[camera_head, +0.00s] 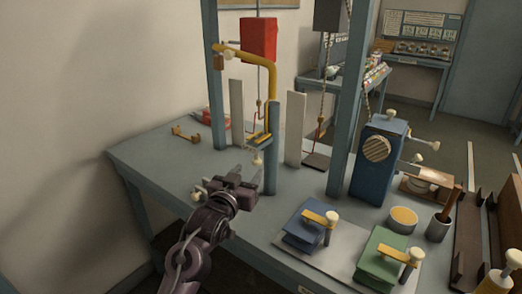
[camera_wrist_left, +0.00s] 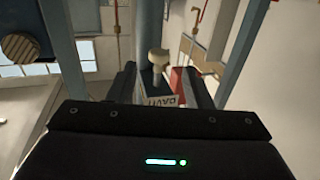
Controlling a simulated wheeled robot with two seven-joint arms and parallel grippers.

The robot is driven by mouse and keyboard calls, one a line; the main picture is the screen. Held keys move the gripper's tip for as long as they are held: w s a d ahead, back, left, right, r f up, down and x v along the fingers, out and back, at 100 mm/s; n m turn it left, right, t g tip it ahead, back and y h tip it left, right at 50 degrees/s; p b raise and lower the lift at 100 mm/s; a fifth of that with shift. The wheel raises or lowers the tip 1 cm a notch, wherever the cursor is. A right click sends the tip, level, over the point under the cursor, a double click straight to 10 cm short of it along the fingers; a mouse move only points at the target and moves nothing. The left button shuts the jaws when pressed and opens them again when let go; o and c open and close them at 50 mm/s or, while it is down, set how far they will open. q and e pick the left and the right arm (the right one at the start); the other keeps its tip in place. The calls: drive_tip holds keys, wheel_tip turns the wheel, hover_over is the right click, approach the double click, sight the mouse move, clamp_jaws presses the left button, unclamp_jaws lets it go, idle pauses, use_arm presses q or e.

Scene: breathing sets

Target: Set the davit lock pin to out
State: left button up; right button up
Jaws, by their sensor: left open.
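The davit is a blue post (camera_head: 271,150) with a curved yellow arm (camera_head: 262,60) at its top. The lock pin has a cream knob (camera_head: 257,158) and sits low beside the post, under a small bracket. In the left wrist view the cream knob (camera_wrist_left: 157,61) stands above a partly readable label plate (camera_wrist_left: 160,101). My left gripper (camera_head: 243,180) is open and empty, just in front of the pin. In the wrist view the knob shows between its two fingers (camera_wrist_left: 160,88); I cannot tell whether they touch it. My right gripper is not in view.
A red block (camera_head: 258,40) hangs near the yellow arm. Upright pale plates (camera_head: 295,128) and a blue frame post (camera_head: 348,110) stand nearby. A blue winch box (camera_head: 372,165), a blue block (camera_head: 303,232) and a green block (camera_head: 378,262) lie to the right. The table's left part is mostly clear.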

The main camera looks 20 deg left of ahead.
sight(255, 164)
use_arm(q)
drive_tip(key=shift+w+d+r, duration=0.1)
drive_tip(key=shift+w+r, duration=0.15)
drive_tip(key=shift+w, duration=0.2)
drive_tip(key=w, duration=0.3)
drive_tip(key=w+p, duration=0.1)
drive_tip(key=w, duration=0.1)
drive_tip(key=shift+w+d+f, duration=0.2)
drive_tip(key=shift+w+d, duration=0.05)
drive_tip(key=shift+w, duration=0.05)
drive_tip(key=shift+c, duration=0.3)
clamp_jaws()
